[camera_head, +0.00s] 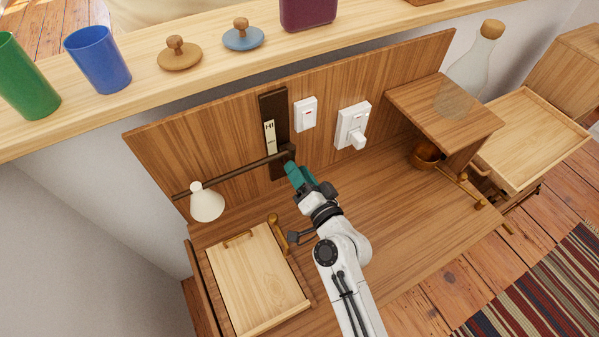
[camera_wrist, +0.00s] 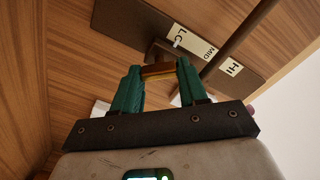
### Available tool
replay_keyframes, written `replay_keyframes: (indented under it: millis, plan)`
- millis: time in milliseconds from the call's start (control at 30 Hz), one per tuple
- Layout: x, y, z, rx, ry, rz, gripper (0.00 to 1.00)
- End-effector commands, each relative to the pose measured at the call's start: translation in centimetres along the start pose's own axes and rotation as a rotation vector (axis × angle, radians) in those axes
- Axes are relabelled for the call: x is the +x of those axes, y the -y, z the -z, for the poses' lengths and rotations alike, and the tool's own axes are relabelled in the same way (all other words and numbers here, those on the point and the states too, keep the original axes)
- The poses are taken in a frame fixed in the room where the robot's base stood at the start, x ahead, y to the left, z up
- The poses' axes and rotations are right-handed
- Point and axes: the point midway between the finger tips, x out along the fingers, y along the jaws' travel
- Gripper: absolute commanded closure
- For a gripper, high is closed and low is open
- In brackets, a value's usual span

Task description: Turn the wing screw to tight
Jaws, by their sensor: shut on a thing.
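My gripper (camera_head: 294,173) has teal fingers and is at the dark rail (camera_head: 272,104) on the wooden back panel. In the wrist view, the fingers of my gripper (camera_wrist: 157,78) are shut on a small brass-coloured piece, the wing screw (camera_wrist: 158,70), one finger on each side. The screw sits at the dark bracket where the lamp's rod (camera_head: 235,174) meets the rail. In the head view my fingers hide the screw. A label plate (camera_wrist: 198,44) with LO, MID and HI lies along the rail. How tight the screw is cannot be seen.
A cream lamp shade (camera_head: 207,203) hangs on the rod to the left. A white switch (camera_head: 306,113) and a socket with a plug (camera_head: 353,126) are right of the rail. A pale lidded box (camera_head: 255,280) stands left below my arm.

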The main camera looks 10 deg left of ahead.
Motion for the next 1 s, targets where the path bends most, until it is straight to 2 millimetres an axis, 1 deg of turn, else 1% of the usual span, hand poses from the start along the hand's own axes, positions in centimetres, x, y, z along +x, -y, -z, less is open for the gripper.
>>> replay_keyframes:
  millis: [200,500,700,1000]
  plan:
    - [-0.04,-0.14,0.05,0.207,0.0,-0.002,0.88]
    - [-0.04,-0.25,-0.02,0.464,0.0,-0.002,0.88]
    - [-0.05,-0.36,-0.05,0.589,0.0,-0.003,0.88]
    - [-0.06,-0.44,-0.1,0.686,-0.001,-0.003,0.88]
